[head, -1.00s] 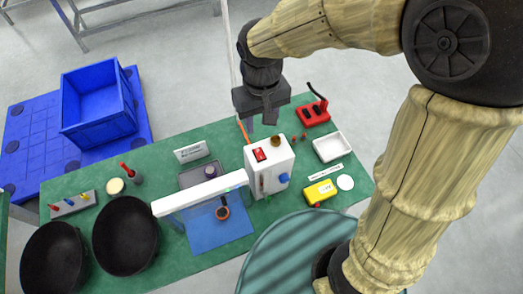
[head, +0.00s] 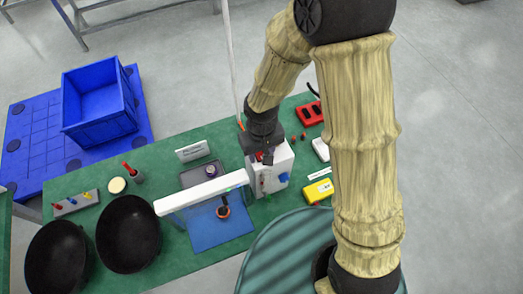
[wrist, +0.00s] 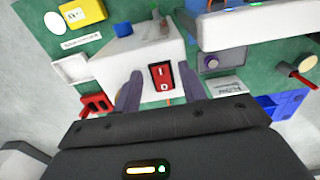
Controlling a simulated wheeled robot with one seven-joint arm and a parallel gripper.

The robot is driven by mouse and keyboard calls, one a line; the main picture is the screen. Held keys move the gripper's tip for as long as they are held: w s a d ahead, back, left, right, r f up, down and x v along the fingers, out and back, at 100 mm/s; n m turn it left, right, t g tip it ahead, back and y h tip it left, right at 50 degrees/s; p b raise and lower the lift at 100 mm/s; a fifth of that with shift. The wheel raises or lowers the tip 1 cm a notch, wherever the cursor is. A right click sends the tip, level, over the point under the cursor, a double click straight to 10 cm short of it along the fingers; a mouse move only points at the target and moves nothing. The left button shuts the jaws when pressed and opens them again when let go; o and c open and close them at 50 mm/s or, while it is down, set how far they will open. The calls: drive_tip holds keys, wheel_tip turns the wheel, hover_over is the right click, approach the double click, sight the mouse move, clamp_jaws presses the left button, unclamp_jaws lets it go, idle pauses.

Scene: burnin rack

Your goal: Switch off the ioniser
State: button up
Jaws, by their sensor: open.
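A white box (head: 273,180) stands on the green bench, with a red rocker switch (wrist: 162,77) on its top face. The switch has I and 0 marks; I cannot tell which side is pressed. My gripper (head: 264,157) is over the box and hides most of the switch in the head view. In the wrist view the fingers of my gripper (wrist: 163,74) are open, one on each side of the switch, with nothing between them; contact cannot be judged. A white bar (head: 200,192) with a green light stands beside the box over a blue mat.
A blue knob (head: 283,178) is on the box's side. A yellow device (head: 318,191) and a red block (head: 309,114) lie to its right. A grey tray (head: 190,180) and a label stand (head: 193,151) are to its left. Black bowls (head: 127,235) sit farther left.

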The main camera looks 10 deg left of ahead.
drive_tip(key=shift+f, duration=0.1)
clamp_jaws()
drive_tip(key=shift+p, duration=0.3)
drive_tip(key=shift+w+r+g+h+p, duration=0.1)
drive_tip(key=shift+r+g+h+p, duration=0.25)
drive_tip(key=shift+p, duration=0.45)
drive_tip(key=shift+w+a+f+g+h+p, duration=0.25)
drive_tip(key=shift+g+h+p, duration=0.2)
drive_tip(key=shift+g+p, duration=0.55)
unclamp_jaws()
